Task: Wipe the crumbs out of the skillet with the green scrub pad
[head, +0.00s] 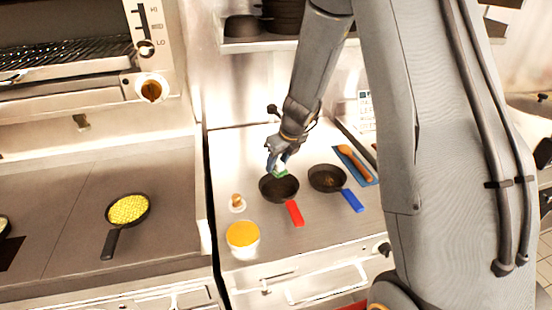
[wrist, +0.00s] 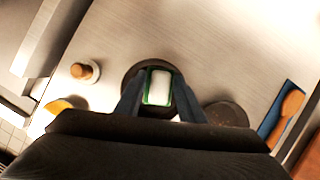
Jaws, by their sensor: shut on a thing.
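My gripper (head: 278,164) is shut on the green scrub pad (head: 282,173), which shows a white top and green edge between the fingers in the wrist view (wrist: 158,87). The pad is at the far part of the red-handled skillet (head: 279,190), over its dark pan. I cannot tell whether it touches the pan. To the right is a blue-handled skillet (head: 327,179) with brownish specks inside, likely crumbs. It also shows in the wrist view (wrist: 228,113). No crumbs can be made out in the red-handled skillet, partly hidden by pad and gripper.
A tub with orange-yellow contents (head: 242,236) and a small wooden-knobbed item on a white dish (head: 237,204) stand left of the skillets. A skillet of yellow food (head: 129,209) sits on the left surface.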

